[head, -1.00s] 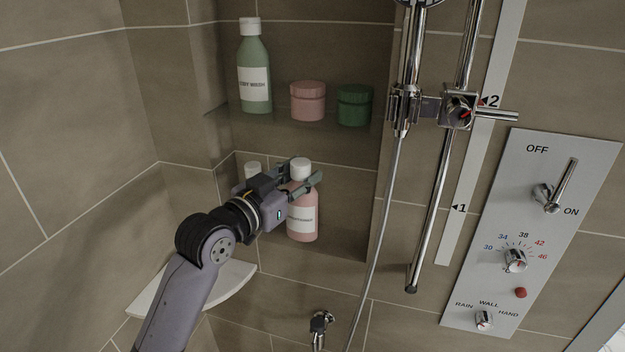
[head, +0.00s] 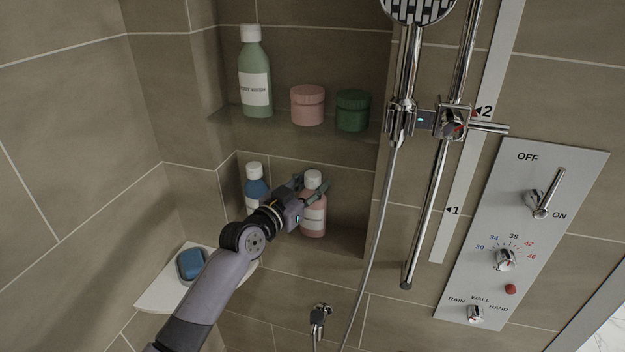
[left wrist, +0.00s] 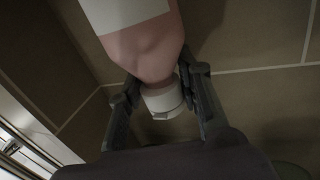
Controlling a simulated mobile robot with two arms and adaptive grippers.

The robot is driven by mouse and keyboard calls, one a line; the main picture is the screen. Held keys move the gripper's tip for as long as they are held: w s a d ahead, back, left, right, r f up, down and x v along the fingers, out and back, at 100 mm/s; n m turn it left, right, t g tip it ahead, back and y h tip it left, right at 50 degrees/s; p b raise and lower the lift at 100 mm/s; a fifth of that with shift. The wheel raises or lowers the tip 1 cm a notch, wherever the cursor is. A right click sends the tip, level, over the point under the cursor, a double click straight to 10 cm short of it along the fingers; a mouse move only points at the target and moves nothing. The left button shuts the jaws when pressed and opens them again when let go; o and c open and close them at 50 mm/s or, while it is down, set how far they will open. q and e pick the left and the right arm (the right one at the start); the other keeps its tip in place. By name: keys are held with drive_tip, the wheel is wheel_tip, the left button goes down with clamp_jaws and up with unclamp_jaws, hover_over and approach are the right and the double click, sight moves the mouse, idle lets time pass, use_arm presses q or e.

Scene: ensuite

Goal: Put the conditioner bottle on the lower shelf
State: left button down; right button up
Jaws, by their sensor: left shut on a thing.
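The conditioner bottle (head: 314,222) is pink with a white cap and a white label whose text is too small to read. It is upright in the lower part of the wall niche, whose floor is the lower shelf (head: 345,243). My left gripper (head: 312,187) is shut on the bottle near its neck. In the left wrist view the bottle (left wrist: 150,45) shows with its cap between the fingers of my left gripper (left wrist: 160,82). I cannot tell whether its base touches the shelf. My right gripper is out of view.
A blue bottle (head: 256,190) stands left of the pink one in the niche. The glass shelf (head: 290,128) above holds a green bottle (head: 255,75), a pink jar (head: 307,106) and a green jar (head: 352,111). A corner shelf (head: 160,296) holds a blue item (head: 190,264). A shower hose (head: 380,230) hangs right.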

use_arm(q)
drive_tip(key=shift+w+r, duration=0.1)
drive_tip(key=shift+w, duration=0.05)
drive_tip(key=shift+f+b, duration=0.2)
drive_tip(key=shift+b, duration=0.1)
drive_tip(key=c, duration=1.1)
unclamp_jaws()
